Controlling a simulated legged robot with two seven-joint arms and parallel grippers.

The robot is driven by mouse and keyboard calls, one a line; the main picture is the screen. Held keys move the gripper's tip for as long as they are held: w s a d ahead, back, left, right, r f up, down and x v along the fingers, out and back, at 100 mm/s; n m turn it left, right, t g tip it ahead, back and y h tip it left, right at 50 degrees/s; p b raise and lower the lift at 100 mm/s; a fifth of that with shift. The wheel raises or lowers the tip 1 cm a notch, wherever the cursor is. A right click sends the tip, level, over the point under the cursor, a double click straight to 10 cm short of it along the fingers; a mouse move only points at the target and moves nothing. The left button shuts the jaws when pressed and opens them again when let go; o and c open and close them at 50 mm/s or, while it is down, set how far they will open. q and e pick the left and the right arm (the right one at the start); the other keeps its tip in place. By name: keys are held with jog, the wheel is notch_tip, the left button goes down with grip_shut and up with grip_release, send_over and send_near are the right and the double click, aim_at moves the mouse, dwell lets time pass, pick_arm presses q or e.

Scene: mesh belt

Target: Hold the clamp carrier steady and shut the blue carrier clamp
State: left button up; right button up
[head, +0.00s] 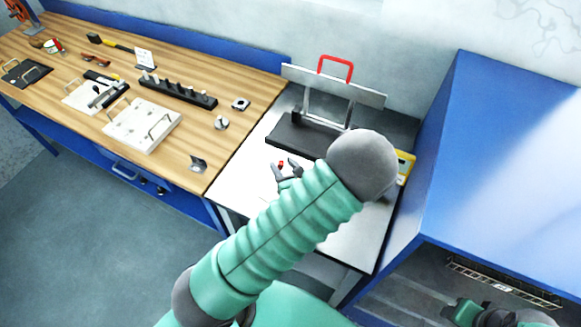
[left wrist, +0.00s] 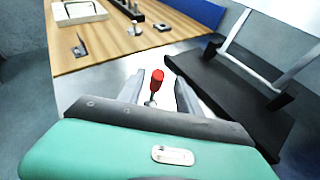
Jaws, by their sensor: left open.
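My left gripper (head: 284,167) is open over the white tabletop (head: 240,190), in front of a black-based stand. A small red-tipped lever (head: 281,164) shows at its fingers. In the left wrist view the red tip (left wrist: 157,76) stands upright between the two spread fingers, with a gap on both sides. The lever's lower part is hidden behind my gripper. I cannot make out a blue clamp body or the clamp carrier. Green and grey parts of my right arm show at the lower right; its fingers cannot be made out.
The stand has a black base (head: 300,135), a grey upper plate (head: 300,78) and a red handle (head: 335,67). A yellow device (head: 405,167) is partly behind my left arm. A blue cabinet (head: 500,150) stands right. A wooden bench (head: 235,95) with several fixtures is left.

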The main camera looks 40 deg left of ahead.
pick_arm(q)
jog(key=shift+w+a+f, duration=0.1)
jog(key=shift+a+f, duration=0.1)
jog(key=shift+a, duration=0.35)
jog(key=shift+w+a+f, duration=0.1)
jog(key=shift+a+f, duration=0.1)
jog(key=shift+a, duration=0.35)
jog(key=shift+s+a, duration=0.1)
jog(key=shift+s+d+r, duration=0.1)
jog(key=shift+d, duration=0.1)
jog(key=shift+d+r, duration=0.15)
jog(key=shift+d, duration=0.15)
jog(key=shift+c, duration=1.3)
jog(key=shift+d+r, duration=0.1)
jog(key=shift+d, duration=0.25)
jog(key=shift+c, duration=1.2)
jog(key=shift+d, duration=0.25)
grip_shut()
jog(key=shift+s+a, duration=0.1)
jog(key=shift+a, duration=0.45)
pick_arm(e)
jog(key=shift+a, duration=0.5)
pick_arm(q)
jog(key=shift+d+f, duration=0.2)
jog(key=shift+f, duration=0.1)
